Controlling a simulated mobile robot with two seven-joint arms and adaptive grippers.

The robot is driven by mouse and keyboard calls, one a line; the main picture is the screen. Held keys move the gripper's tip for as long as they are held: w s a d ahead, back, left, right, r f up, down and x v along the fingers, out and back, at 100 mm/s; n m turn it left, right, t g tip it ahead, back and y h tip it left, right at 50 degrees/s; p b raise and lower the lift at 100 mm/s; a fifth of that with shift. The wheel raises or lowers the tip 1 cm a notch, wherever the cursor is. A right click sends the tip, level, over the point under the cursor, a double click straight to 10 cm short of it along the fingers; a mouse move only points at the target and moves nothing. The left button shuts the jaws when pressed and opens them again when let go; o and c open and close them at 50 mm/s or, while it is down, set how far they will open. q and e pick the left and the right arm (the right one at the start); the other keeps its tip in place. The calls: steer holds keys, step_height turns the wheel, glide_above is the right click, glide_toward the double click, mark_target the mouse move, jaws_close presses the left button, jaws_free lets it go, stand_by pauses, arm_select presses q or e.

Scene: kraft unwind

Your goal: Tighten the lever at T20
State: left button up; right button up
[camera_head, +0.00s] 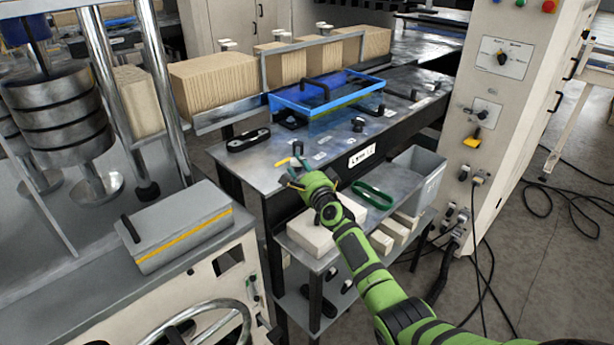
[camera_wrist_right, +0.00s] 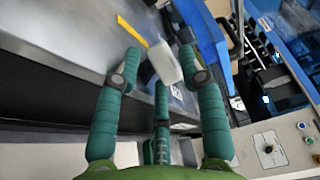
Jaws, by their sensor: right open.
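My right gripper (camera_head: 297,172) has teal fingers. In the head view it is over the near edge of the grey steel table (camera_head: 262,172). In the right wrist view its fingers (camera_wrist_right: 160,65) are spread apart with nothing held between them. A pale block-like piece (camera_wrist_right: 165,62) shows beyond the fingertips; I cannot tell if they touch it. A black lever-like handle (camera_head: 248,140) lies on the table's left part, apart from the gripper. Small black knobs (camera_head: 358,125) stand farther right. No label reading T20 is legible. My left gripper is not in view.
A blue tray-like frame (camera_head: 325,92) sits on the table behind the gripper. A lower shelf holds pale blocks (camera_head: 325,232), a green loop (camera_head: 373,194) and a grey bin (camera_head: 415,175). A control cabinet (camera_head: 500,120) stands right, a machine with a grey box (camera_head: 178,225) left.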

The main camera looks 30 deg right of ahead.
steer(key=shift+s+a, duration=0.15)
steer(key=shift+s, duration=0.2)
steer(key=s, duration=1.1)
steer(key=shift+s+a, duration=0.15)
steer(key=shift+a, duration=0.05)
steer(key=shift+f, duration=0.1)
